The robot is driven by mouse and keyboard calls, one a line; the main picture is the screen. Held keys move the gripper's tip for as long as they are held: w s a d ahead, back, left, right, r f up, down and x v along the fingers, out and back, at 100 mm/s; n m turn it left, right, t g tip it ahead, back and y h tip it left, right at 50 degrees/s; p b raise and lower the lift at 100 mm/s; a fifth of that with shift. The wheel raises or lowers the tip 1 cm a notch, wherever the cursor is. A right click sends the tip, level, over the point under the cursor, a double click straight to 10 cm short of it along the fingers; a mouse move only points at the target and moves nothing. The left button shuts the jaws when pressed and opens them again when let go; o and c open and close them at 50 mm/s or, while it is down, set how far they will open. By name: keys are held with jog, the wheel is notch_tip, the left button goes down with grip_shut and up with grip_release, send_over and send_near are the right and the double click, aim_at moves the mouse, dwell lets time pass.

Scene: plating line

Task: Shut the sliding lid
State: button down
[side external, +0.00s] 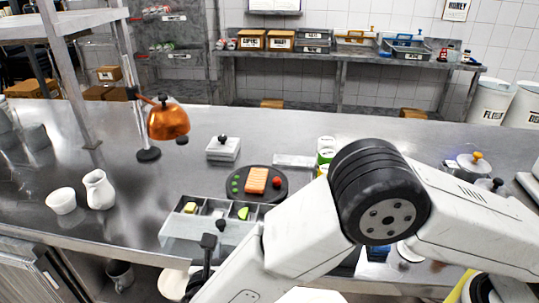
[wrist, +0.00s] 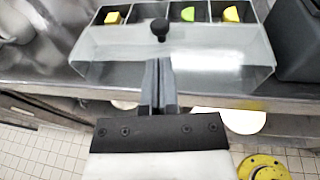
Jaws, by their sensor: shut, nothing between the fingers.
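A grey compartment box (wrist: 262,75) stands at the counter's front edge; it also shows in the side view (side external: 165,240). Its sliding lid (wrist: 205,48) is a pale panel with a black knob (wrist: 160,28). The compartments behind the lid are uncovered, with yellow and green pieces (wrist: 188,14) in view. The knob also shows in the side view (side external: 221,225). My gripper (wrist: 158,62) is shut and empty, on the near side of the knob and apart from it in the picture. In the side view my gripper (side external: 208,241) is partly hidden by my arm.
A dark round plate (side external: 268,196) with an orange block and small red and green items lies behind the box. Bare counter lies left of the box.

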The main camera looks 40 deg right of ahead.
aim_at(220, 226)
jog(key=shift+x, duration=2.85)
jog(key=w+d, duration=0.5)
jog(key=d, duration=0.1)
jog(key=shift+w+r, duration=0.1)
jog(key=shift+w, duration=0.3)
jog(key=shift+a, duration=0.2)
